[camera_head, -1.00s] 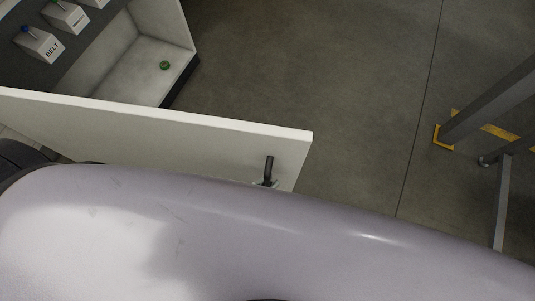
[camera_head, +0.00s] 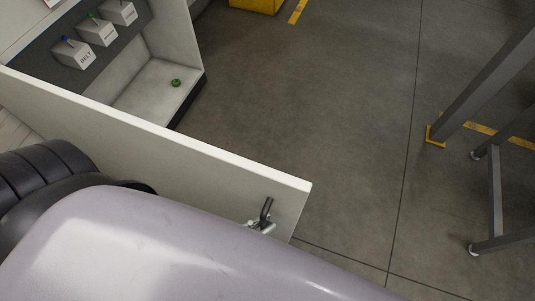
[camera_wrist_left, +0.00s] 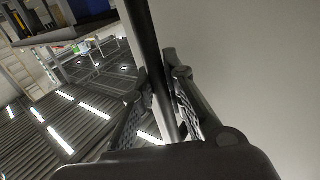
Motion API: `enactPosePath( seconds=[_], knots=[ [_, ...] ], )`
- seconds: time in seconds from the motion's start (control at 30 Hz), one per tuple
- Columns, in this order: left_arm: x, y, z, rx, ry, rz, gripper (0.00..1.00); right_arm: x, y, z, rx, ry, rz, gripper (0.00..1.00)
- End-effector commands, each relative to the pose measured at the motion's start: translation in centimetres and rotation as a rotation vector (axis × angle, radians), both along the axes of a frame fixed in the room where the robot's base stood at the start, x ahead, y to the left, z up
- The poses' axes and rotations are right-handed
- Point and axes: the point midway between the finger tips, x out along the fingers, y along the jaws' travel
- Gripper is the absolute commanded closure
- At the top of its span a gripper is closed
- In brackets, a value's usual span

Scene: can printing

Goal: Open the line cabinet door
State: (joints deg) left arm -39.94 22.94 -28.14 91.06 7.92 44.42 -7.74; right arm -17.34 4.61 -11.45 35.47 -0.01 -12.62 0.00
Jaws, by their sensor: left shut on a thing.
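The white line cabinet door (camera_head: 190,157) stands swung wide open across the left of the head view. Its dark bar handle (camera_head: 267,208) is near the free end. My left gripper (camera_head: 260,227) is at this handle, mostly hidden behind my pale arm. In the left wrist view the gripper's fingers (camera_wrist_left: 160,95) are shut around the dark handle bar (camera_wrist_left: 143,35), with the pale door face (camera_wrist_left: 255,75) to the right. The cabinet interior (camera_head: 150,90) is visible behind the door. My right gripper is not in view.
Inside the cabinet are several switch boxes, one marked BELT (camera_head: 75,52), and a small green round thing (camera_head: 176,83) on its floor. A grey metal frame (camera_head: 480,85) stands at the right. The floor (camera_head: 310,100) between is clear.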

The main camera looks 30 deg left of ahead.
Motion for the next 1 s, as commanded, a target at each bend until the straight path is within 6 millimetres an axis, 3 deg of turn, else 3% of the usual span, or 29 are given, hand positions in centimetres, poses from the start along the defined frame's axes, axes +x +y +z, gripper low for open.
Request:
enactPosePath(
  seconds=[0.43, 0.47, 0.73, 1.0],
  knots=[
    [-0.04, 0.14, -0.02, 0.001, 0.001, -0.001, 1.00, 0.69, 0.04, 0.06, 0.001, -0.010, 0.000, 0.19],
    [-0.04, 0.14, -0.02, 0.001, 0.001, -0.001, 0.87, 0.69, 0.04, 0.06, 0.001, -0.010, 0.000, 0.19],
    [-0.03, 0.15, 0.00, 0.000, 0.000, 0.000, 0.69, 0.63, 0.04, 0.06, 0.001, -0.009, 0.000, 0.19],
    [-0.02, 0.15, 0.02, -0.001, -0.001, 0.000, 0.67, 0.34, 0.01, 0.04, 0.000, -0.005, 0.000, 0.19]
  ],
)
